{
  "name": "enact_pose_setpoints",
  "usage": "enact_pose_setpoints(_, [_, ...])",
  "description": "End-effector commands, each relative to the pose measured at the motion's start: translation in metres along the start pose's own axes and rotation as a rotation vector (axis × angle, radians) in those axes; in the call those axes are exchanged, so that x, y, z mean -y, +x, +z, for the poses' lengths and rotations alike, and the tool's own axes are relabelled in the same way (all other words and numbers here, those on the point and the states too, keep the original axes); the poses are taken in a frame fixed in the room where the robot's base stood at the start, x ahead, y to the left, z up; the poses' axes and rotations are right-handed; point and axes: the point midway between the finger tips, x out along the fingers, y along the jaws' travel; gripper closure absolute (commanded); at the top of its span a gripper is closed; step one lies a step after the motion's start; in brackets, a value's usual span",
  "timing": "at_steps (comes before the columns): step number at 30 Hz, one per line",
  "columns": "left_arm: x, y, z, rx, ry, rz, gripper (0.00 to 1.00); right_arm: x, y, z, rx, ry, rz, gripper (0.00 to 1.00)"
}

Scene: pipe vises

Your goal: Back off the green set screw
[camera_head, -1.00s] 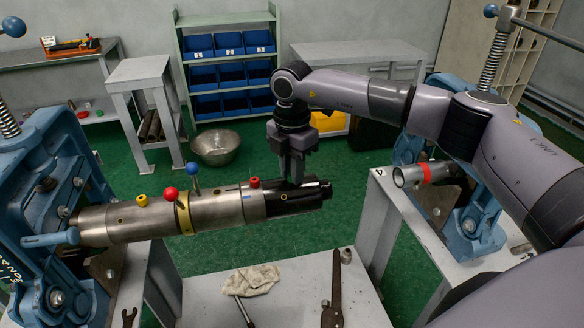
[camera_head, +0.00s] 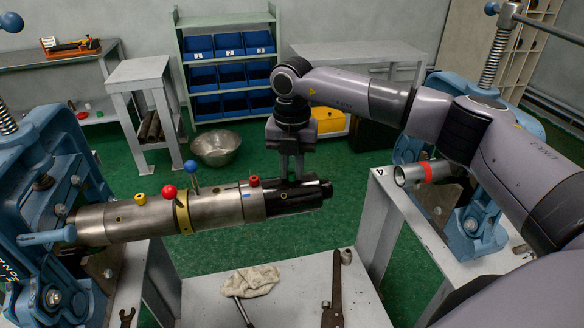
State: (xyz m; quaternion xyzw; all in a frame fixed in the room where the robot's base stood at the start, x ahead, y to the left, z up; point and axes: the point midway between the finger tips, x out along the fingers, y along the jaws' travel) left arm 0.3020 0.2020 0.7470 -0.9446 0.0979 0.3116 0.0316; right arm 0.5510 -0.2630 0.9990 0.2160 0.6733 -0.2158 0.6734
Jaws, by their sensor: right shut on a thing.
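A steel tool body (camera_head: 120,222) lies nearly level, its left end at the blue vise (camera_head: 45,185) and its black end (camera_head: 300,198) pointing right. My right gripper (camera_head: 292,176) points down at the top of the black end. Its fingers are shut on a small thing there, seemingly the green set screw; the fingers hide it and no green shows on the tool. Yellow (camera_head: 140,199), red (camera_head: 169,191) and blue (camera_head: 191,166) knobs and another red knob (camera_head: 254,181) stand along the top. My left gripper is not in view.
A second blue vise (camera_head: 478,215) holds a pipe with a red band (camera_head: 425,173) at the right. A rag (camera_head: 252,281) and a long dark tool (camera_head: 333,290) lie on the front bench (camera_head: 295,295). A metal bowl (camera_head: 216,147) stands on the green floor behind.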

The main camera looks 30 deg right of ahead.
Motion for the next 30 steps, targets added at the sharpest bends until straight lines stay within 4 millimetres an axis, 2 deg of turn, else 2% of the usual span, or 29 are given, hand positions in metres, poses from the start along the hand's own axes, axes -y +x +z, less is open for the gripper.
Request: enact_pose_setpoints(30, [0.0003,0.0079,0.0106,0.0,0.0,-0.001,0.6,-0.0002,0.0019,-0.0009,-0.002,-0.969,-0.001,1.0])
